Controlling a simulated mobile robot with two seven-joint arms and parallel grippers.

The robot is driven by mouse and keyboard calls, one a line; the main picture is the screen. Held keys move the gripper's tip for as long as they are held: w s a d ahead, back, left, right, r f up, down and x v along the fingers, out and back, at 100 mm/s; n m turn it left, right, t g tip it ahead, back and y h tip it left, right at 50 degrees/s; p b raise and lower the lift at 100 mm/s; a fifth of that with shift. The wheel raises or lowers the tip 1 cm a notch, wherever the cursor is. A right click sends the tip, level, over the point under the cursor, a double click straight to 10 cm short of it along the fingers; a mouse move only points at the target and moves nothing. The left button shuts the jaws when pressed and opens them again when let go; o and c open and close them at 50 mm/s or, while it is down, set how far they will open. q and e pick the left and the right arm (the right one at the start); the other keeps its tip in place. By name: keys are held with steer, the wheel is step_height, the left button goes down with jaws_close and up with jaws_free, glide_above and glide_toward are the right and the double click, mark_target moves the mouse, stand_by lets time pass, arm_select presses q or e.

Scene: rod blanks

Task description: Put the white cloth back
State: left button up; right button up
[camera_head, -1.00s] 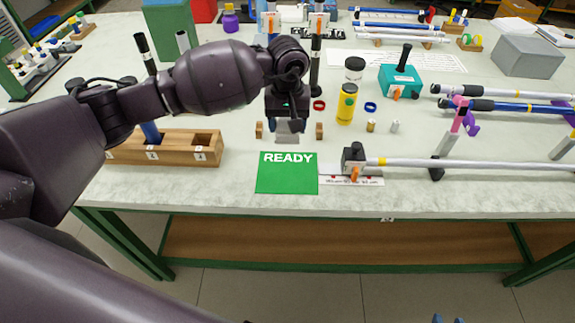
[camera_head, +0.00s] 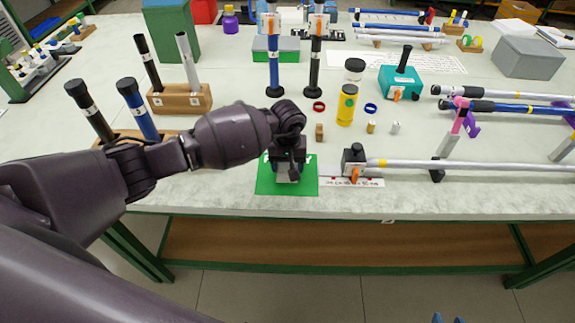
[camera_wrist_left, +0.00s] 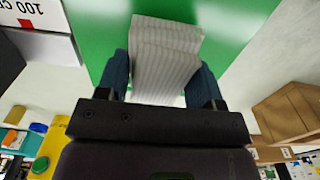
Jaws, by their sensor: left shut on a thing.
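The white ribbed cloth (camera_wrist_left: 165,60) is folded and pinched between the blue fingers of my left gripper (camera_wrist_left: 164,85) in the left wrist view. In the head view my left gripper (camera_head: 288,172) is over the green READY mat (camera_head: 265,184), with a bit of the cloth (camera_head: 288,178) showing beneath it. I cannot tell whether the cloth touches the mat. The gripper and arm hide most of the mat's lettering.
A small wooden block (camera_head: 319,131) stands behind the mat. A black clamp (camera_head: 353,160) holding a white rod is just right of the mat, on a marked strip (camera_head: 345,182). A yellow bottle (camera_head: 346,105) stands further back. The table's front edge is close to the mat.

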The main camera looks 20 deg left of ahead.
arm_select(q)
steer(key=shift+f, duration=0.4)
steer(key=o, duration=1)
steer(key=shift+c, duration=0.2)
step_height(320, 180, up, 12)
steer(key=shift+r, duration=0.15)
